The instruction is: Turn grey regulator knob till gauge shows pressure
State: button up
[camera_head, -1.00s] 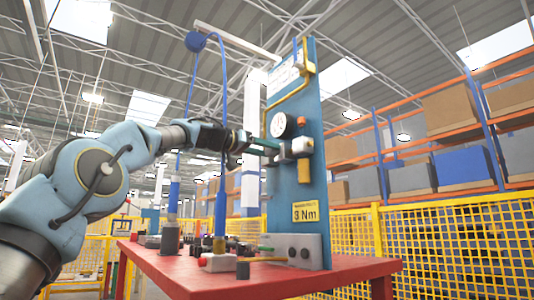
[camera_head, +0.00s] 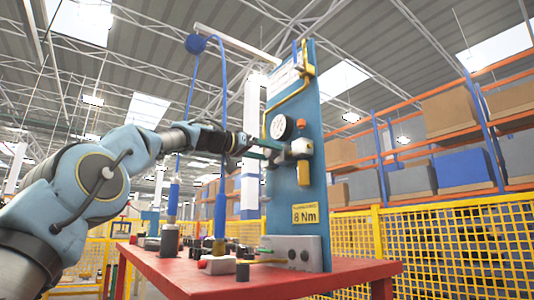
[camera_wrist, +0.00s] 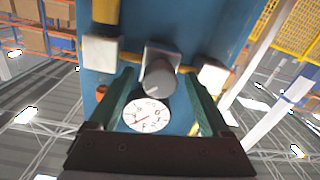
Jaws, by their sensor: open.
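The grey regulator knob (camera_wrist: 158,81) is a round cylinder on a pale block on the blue panel (camera_head: 309,222). In the wrist view it sits between the two green fingers of my open gripper (camera_wrist: 159,77), with visible gaps on both sides. In the head view my gripper (camera_head: 274,145) reaches the panel from the left, and its fingers mostly hide the knob. The white round gauge (camera_wrist: 146,115) lies beside the knob; it also shows in the head view (camera_head: 281,127). Its reddish needle is too small to read.
Pale blocks (camera_wrist: 101,52) and (camera_wrist: 212,74) flank the knob, close to the fingers. A yellow pipe (camera_head: 293,100) runs above. The red table (camera_head: 345,275) holds a grey box (camera_head: 305,250) and several small parts. Yellow mesh fencing (camera_head: 445,245) stands behind.

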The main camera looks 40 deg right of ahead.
jog(key=a+b, duration=0.3)
jog(key=a, duration=0.7)
jog(key=shift+a+b, duration=0.4)
jog(key=shift+w, duration=0.15)
